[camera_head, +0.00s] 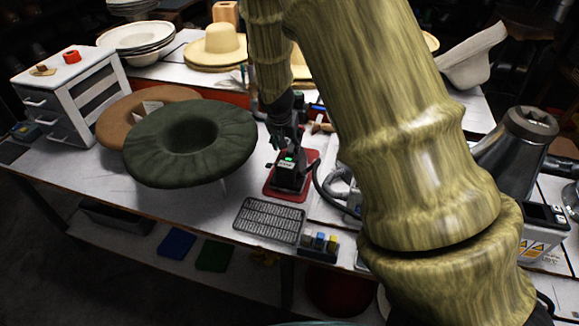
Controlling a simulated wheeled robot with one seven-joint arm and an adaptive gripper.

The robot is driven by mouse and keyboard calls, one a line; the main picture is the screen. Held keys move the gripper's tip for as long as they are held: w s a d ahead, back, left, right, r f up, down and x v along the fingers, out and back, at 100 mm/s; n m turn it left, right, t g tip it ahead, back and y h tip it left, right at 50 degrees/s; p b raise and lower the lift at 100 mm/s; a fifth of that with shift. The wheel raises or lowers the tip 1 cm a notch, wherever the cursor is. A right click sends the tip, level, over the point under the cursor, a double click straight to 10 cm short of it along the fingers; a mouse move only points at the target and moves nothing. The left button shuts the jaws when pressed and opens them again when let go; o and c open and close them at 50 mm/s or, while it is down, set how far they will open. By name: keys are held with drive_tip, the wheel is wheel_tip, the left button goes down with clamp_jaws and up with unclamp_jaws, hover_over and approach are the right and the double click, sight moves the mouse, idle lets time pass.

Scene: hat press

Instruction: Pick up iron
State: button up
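A dark iron (289,176) with a small lit green patch on top sits on a red pad (281,194) in the middle of the table. A dark cord or hose runs near its right side. My gripper (287,146) is dark and points down directly above the iron, its tips very close to the iron's top. Whether they touch it, and whether the fingers are open or shut, is too small and dark to tell. My large bamboo-patterned arm covers the area right of the iron.
A dark green hat form (190,143) stands left of the iron. A metal grid (268,221) and a small box of colored blocks (318,246) lie in front. A grey looped handle (341,186) is close at right. Straw hats (217,48) are behind.

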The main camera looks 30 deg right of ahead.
sight(291, 146)
drive_tip(key=shift+s+d+f, duration=0.1)
drive_tip(key=shift+d+f, duration=0.05)
drive_tip(key=shift+d, duration=0.05)
drive_tip(key=shift+s+d+f+p, duration=0.15)
drive_tip(key=shift+s+d+p, duration=0.25)
drive_tip(key=shift+s+p, duration=0.2)
drive_tip(key=f, duration=0.1)
drive_tip(key=w+f, duration=0.1)
drive_tip(key=f, duration=0.1)
drive_tip(key=shift+w+d, duration=0.25)
drive_tip(key=shift+w, duration=0.15)
drive_tip(key=shift+s+r, duration=0.25)
drive_tip(key=shift+s, duration=0.1)
drive_tip(key=shift+w+f, duration=0.15)
drive_tip(key=shift+w, duration=0.05)
drive_tip(key=c, duration=0.7)
clamp_jaws()
